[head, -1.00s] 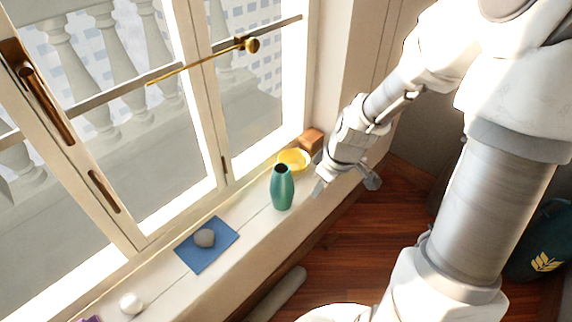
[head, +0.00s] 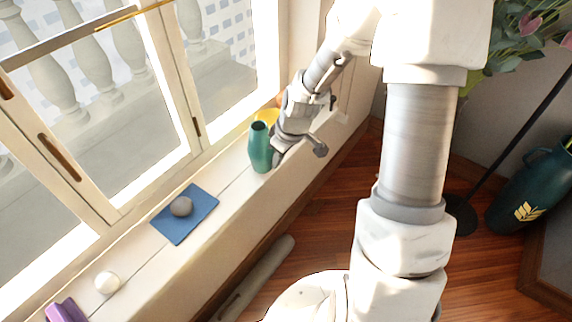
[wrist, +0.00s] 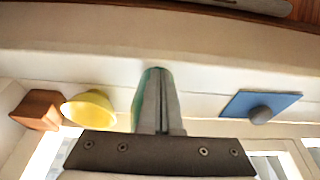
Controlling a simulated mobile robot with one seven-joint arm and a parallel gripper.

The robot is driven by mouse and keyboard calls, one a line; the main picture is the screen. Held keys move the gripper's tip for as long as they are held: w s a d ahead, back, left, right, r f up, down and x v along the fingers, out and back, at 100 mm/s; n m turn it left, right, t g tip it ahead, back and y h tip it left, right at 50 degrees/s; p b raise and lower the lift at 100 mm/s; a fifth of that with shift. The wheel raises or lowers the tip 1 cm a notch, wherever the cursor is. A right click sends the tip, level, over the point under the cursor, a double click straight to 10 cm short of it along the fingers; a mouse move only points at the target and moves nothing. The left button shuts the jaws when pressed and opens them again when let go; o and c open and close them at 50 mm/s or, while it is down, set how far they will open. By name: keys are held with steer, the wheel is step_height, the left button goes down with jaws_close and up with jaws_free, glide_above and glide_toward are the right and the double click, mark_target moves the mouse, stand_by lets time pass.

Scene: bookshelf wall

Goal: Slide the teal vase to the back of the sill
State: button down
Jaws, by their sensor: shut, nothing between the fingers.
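The teal vase (head: 260,148) stands upright on the white window sill (head: 222,212), toward its right part in the head view. My gripper (head: 277,159) is shut and empty, low at the vase's right, room-side flank. Its tips look at or very near the vase; I cannot tell whether they touch. In the wrist view my shut fingers (wrist: 160,78) cover most of the vase, and only a teal strip (wrist: 139,105) shows along their left side.
A yellow bowl (wrist: 88,108) and a brown wooden block (wrist: 38,109) stand to the vase's far side. A grey stone (head: 181,206) rests on a blue mat (head: 186,228). A white ball (head: 107,282) and a purple object (head: 66,311) lie farther along. Window panes border the sill.

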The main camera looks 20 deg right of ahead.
mark_target(256, 148)
steer(key=shift+w+a, duration=0.2)
steer(key=shift+w, duration=0.1)
steer(key=w+a, duration=0.2)
steer(key=w, duration=0.1)
steer(key=w+a, duration=0.2)
steer(key=shift+w, duration=0.2)
steer(key=shift+s+d, duration=0.1)
steer(key=shift+s, duration=0.05)
stand_by(0.4)
